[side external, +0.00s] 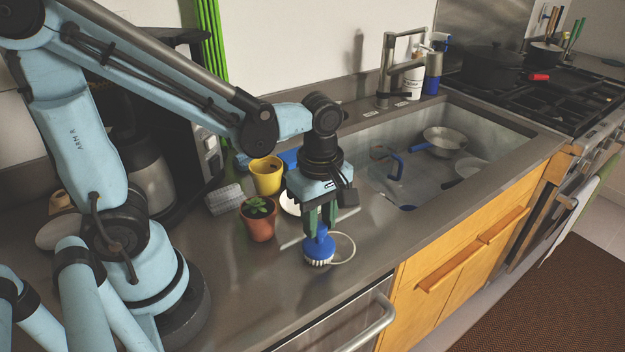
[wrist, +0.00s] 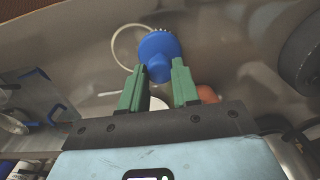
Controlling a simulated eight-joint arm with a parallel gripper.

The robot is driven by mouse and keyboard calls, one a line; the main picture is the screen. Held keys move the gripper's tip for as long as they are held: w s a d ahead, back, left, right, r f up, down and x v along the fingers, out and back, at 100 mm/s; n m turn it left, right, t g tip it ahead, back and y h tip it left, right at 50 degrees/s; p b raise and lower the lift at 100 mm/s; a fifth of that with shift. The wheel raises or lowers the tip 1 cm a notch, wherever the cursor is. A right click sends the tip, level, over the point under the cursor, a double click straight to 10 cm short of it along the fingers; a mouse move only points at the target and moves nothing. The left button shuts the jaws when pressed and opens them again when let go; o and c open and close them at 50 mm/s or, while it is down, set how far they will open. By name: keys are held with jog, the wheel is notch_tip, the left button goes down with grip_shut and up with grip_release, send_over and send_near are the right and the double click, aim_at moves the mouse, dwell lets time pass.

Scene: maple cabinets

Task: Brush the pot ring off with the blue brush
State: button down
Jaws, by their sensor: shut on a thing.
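The blue brush (side external: 319,248) has a round head with pale bristles facing down and stands on the counter in the side external view. My gripper (side external: 320,228) is above it, with its green fingers shut on the brush's blue knob. In the wrist view the brush (wrist: 158,50) lies between the fingertips of my gripper (wrist: 158,78). The pot ring (side external: 343,249) is a thin pale ring mark on the grey counter, just right of the brush. It also shows in the wrist view (wrist: 118,42), and the brush head covers part of it.
A terracotta pot with a plant (side external: 258,220) stands close left of my gripper, with a yellow cup (side external: 266,175) behind it. A grey sponge-like block (side external: 224,198) lies further left. The sink (side external: 520,165) opens at the right. The front counter (side external: 270,300) is clear.

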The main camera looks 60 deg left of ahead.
jog(key=shift+f, duration=0.2)
jog(key=shift+w, duration=3.8)
jog(key=shift+s+f, duration=0.15)
jog(key=shift+s, duration=3.75)
jog(key=shift+r, duration=0.2)
jog(key=shift+w+r, duration=0.1)
jog(key=shift+r, duration=2.85)
jog(key=shift+r, duration=1.5)
